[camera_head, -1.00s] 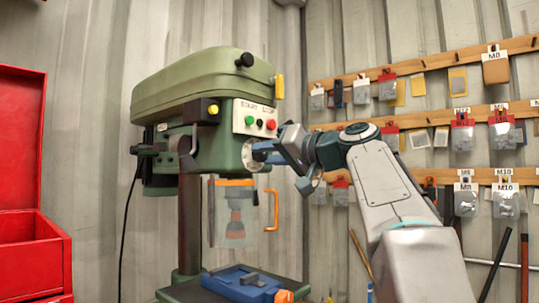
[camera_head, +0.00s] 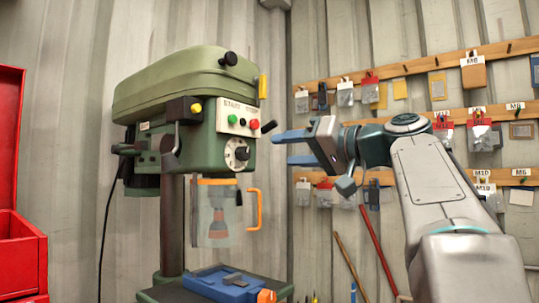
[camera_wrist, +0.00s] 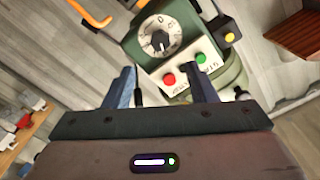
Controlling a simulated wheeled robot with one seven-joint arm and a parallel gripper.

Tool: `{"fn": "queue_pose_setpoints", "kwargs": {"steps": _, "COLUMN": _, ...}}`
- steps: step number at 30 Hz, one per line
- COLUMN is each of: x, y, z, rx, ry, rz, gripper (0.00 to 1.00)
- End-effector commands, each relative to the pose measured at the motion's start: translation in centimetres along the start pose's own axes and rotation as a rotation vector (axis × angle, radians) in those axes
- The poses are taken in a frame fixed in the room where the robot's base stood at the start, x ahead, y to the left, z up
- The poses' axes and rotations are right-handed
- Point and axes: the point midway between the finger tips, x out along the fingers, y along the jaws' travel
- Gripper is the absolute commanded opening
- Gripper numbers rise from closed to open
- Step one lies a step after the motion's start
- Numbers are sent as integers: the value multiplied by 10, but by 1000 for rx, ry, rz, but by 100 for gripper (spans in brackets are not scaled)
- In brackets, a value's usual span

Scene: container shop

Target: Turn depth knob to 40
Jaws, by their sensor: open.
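The depth knob (camera_head: 237,154) is a white round dial with a dark centre on the right side of the green drill press head (camera_head: 180,95). In the wrist view the dial (camera_wrist: 158,40) shows beyond the fingers, with a dark pointer and printed marks too small to read surely. My gripper (camera_head: 282,148) is open and empty, its blue fingers pointing left at the dial with a clear gap between. In the wrist view the gripper (camera_wrist: 162,85) has its two fingers spread apart, the dial ahead of them.
The start/stop panel (camera_head: 238,118) has green and red buttons just above the dial. A clear guard (camera_head: 214,212) with an orange handle (camera_head: 256,209) hangs below. A blue vise (camera_head: 222,283) sits on the press table. Racks of hanging packets (camera_head: 415,71) line the right wall.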

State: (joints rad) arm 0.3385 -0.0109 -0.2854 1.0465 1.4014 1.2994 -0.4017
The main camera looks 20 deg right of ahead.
Motion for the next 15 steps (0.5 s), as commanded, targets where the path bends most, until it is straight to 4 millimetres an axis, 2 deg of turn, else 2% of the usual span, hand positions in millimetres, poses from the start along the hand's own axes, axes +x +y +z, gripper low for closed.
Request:
{"fn": "queue_pose_setpoints", "kwargs": {"steps": 3, "x": -19, "y": 0, "z": 0, "rx": 0, "ry": 1, "rz": 2, "gripper": 51}}
{"fn": "queue_pose_setpoints", "kwargs": {"steps": 6, "x": -28, "y": 0, "z": 0, "rx": -1, "ry": 0, "rz": 0, "gripper": 51}}
{"fn": "queue_pose_setpoints", "kwargs": {"steps": 15, "x": -34, "y": 0, "z": 0, "rx": -1, "ry": 0, "rz": 1, "gripper": 51}}
